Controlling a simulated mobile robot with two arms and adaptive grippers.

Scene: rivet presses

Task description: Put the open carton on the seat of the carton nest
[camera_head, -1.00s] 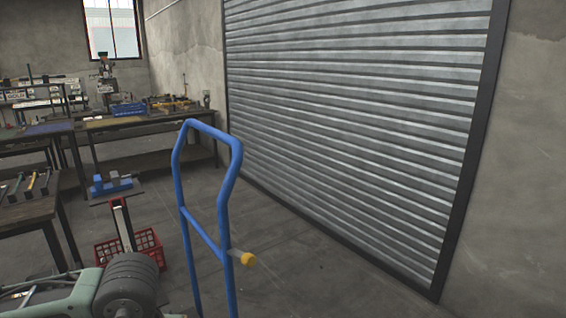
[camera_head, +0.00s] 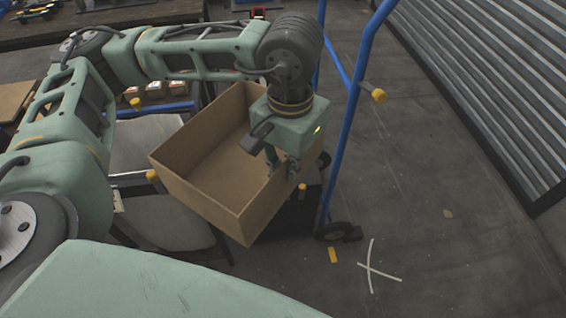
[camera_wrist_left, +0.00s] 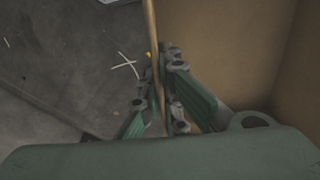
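The open carton (camera_head: 205,205) is a brown, empty box with its open top facing up, in the middle of the head view. My left gripper (camera_head: 282,172) reaches down onto its right wall, with one finger inside and one outside. In the left wrist view the wall of the carton (camera_wrist_left: 235,55) runs between the fingers of the gripper (camera_wrist_left: 158,92), which look closed on it. The carton appears raised and slightly tilted, but its underside is hidden. I cannot make out the carton nest with certainty. My right gripper is not in view.
White crossed floor marks (camera_head: 371,266) lie on clear floor. Small boxes (camera_head: 155,90) sit behind the carton. A roller shutter (camera_head: 500,90) closes the right side.

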